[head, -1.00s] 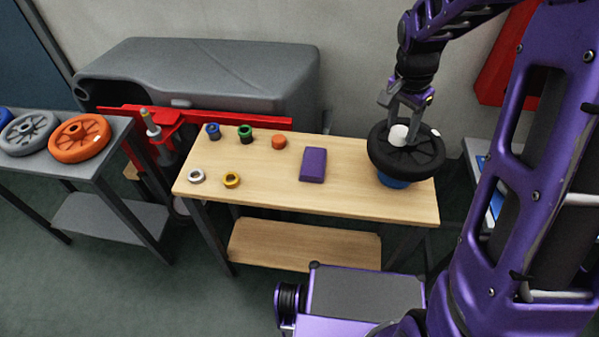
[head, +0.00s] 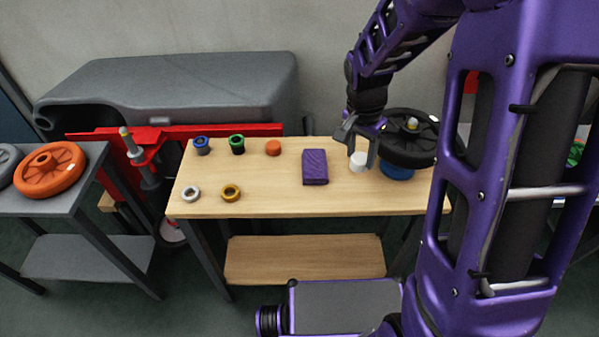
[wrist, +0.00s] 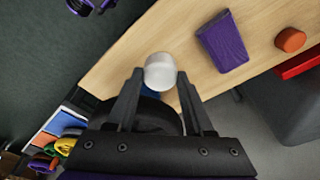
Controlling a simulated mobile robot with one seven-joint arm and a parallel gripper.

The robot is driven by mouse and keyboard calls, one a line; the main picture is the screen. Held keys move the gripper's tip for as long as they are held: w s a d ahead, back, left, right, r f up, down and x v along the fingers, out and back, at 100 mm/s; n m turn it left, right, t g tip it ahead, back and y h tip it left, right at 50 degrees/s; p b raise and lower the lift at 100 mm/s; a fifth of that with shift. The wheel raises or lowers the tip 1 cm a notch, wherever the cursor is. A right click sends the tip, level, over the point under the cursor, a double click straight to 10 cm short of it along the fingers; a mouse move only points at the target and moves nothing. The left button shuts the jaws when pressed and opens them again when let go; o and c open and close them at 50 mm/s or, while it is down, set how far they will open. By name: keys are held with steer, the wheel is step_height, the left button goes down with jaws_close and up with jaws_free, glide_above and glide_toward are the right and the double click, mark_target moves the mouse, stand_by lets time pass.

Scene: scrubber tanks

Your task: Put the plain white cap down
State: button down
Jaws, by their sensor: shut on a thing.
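The plain white cap (head: 358,162) is between the fingertips of my gripper (head: 358,150), just over the wooden bench top (head: 265,180), between the purple block and the black wheel. In the wrist view the white cap (wrist: 160,71) sits at the tips of both fingers of my gripper (wrist: 160,78). My gripper is shut on it. I cannot tell whether the cap touches the bench. The black wheel (head: 408,150) lies on a blue support (head: 397,172) to the right, with a yellowish tip showing at its hub.
A purple block (head: 315,167) lies just left of the cap. An orange cap (head: 273,148), blue (head: 201,145) and green (head: 237,144) pieces, a silver ring (head: 191,194) and a gold ring (head: 231,193) stand further left. The bench front between the gold ring and cap is clear.

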steer(key=shift+a+f, duration=0.1)
steer(key=shift+f, duration=0.2)
step_height(320, 180, down, 10)
steer(key=shift+r+b, duration=0.15)
steer(key=shift+b, duration=0.85)
steer(key=shift+c, duration=1.4)
jaws_free()
steer(key=r, duration=0.4)
steer(key=s+a+r+p, duration=0.1)
steer(key=r, duration=0.3)
steer(key=r+p, duration=0.1)
steer(key=r, duration=0.3)
steer(key=shift+s+a, duration=0.15)
